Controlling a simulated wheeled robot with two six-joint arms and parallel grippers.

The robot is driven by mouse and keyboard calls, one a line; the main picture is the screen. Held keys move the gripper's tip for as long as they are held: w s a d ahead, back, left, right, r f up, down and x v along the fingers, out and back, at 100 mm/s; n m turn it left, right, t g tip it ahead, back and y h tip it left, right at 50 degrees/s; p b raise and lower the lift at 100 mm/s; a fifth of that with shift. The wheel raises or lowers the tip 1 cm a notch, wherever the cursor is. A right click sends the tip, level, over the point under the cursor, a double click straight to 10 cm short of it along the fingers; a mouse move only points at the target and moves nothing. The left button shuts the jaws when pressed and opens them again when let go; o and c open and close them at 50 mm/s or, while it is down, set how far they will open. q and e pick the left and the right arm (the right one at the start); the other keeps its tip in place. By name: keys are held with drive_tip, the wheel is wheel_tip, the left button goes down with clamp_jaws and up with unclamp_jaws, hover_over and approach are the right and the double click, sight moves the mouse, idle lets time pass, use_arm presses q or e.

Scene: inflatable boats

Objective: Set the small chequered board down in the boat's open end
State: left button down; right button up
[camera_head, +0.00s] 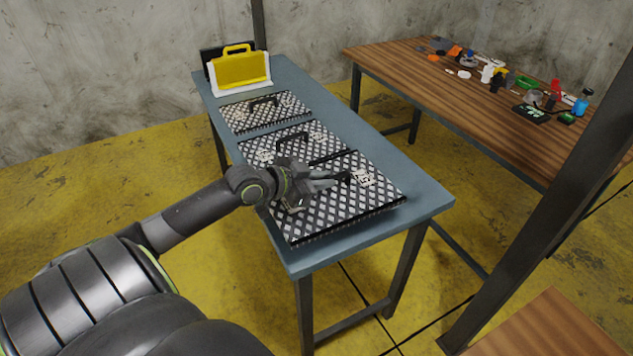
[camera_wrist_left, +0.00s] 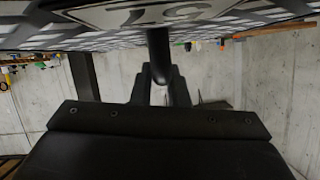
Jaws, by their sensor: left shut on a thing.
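Several black-and-white chequered boards with black handles lie in a row on a blue-grey table (camera_head: 428,198) in the head view. My left gripper (camera_head: 343,178) is over the nearest chequered board (camera_head: 335,213) and shut on its black handle. In the left wrist view, this board (camera_wrist_left: 225,22) spans the top of the picture with a pale label, and its handle (camera_wrist_left: 158,45) runs into my left gripper (camera_wrist_left: 160,80). I cannot tell whether the board touches the tabletop. The middle board (camera_head: 285,145) is partly hidden by my gripper. No boat shows. My right gripper is not in view.
A smaller chequered board (camera_head: 263,110) and a yellow case with a handle (camera_head: 240,70) are at the table's far end. A wooden table (camera_head: 440,88) with several small items stands at the right. A dark post (camera_head: 545,220) rises at the right.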

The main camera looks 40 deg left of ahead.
sight(322, 200)
use_arm(q)
drive_tip(key=shift+f+b, duration=0.4)
drive_tip(key=shift+f, duration=2.85)
drive_tip(key=shift+f, duration=0.15)
drive_tip(key=c, duration=1.4)
unclamp_jaws()
